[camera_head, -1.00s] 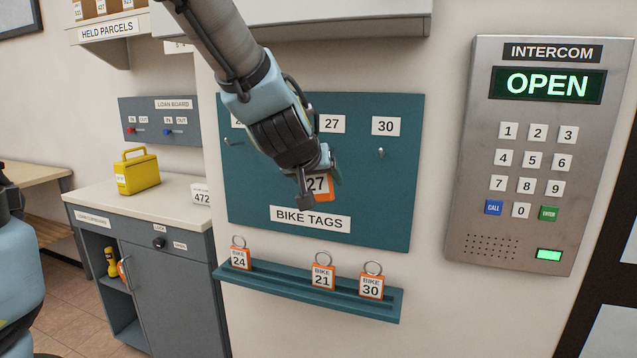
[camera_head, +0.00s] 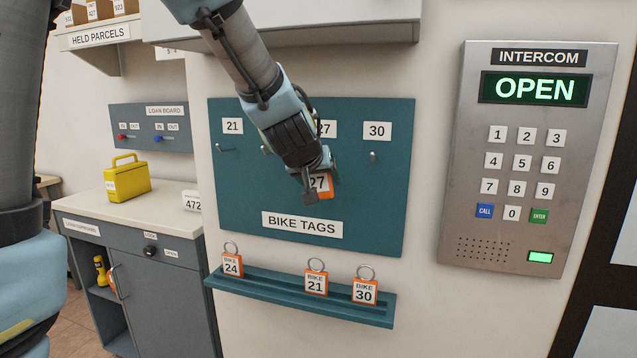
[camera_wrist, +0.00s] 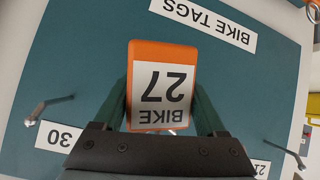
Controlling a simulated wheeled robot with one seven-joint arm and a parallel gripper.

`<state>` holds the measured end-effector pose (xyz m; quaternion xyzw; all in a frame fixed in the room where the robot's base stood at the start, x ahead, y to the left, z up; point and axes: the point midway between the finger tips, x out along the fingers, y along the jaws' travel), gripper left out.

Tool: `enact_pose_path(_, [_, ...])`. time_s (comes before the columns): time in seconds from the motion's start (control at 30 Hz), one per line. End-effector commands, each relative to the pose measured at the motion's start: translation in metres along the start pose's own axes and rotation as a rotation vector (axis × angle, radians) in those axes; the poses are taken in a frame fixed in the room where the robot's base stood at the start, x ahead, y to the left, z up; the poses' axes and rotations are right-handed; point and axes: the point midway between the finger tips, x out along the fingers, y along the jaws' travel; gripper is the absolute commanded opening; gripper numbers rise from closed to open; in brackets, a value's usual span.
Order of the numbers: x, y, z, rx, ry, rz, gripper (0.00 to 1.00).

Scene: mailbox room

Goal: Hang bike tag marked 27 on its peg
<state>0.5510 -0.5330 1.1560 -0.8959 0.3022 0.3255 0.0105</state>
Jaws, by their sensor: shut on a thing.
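The bike tag marked 27 (camera_head: 319,184) is orange with a white label. My gripper (camera_head: 312,188) is shut on it and holds it in front of the teal peg board (camera_head: 240,190). In the wrist view the tag (camera_wrist: 162,85) sits upside down between the two fingers of my gripper (camera_wrist: 160,105). The "27" label (camera_head: 328,129) on the board is partly covered by my arm, and the peg under it is hidden. The tag's ring is mostly hidden. I cannot tell whether the tag touches the board.
Tags 24 (camera_head: 232,264), 21 (camera_head: 316,282) and 30 (camera_head: 364,291) stand on the ledge (camera_head: 270,297) below. Bare pegs show under labels 21 (camera_head: 222,148) and 30 (camera_head: 374,157). A cabinet overhangs above (camera_head: 340,28). The intercom (camera_head: 530,150) is at the right.

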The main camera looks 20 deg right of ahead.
Motion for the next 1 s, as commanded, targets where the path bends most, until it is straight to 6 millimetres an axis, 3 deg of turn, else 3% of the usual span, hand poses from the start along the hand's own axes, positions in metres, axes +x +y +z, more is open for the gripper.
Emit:
enact_pose_path(0.5, [0.027,0.001,-0.001,0.0,0.0,0.0,0.0])
enact_pose_path(1.0, [0.031,0.0,0.003,0.0,-0.002,-0.001,0.0])
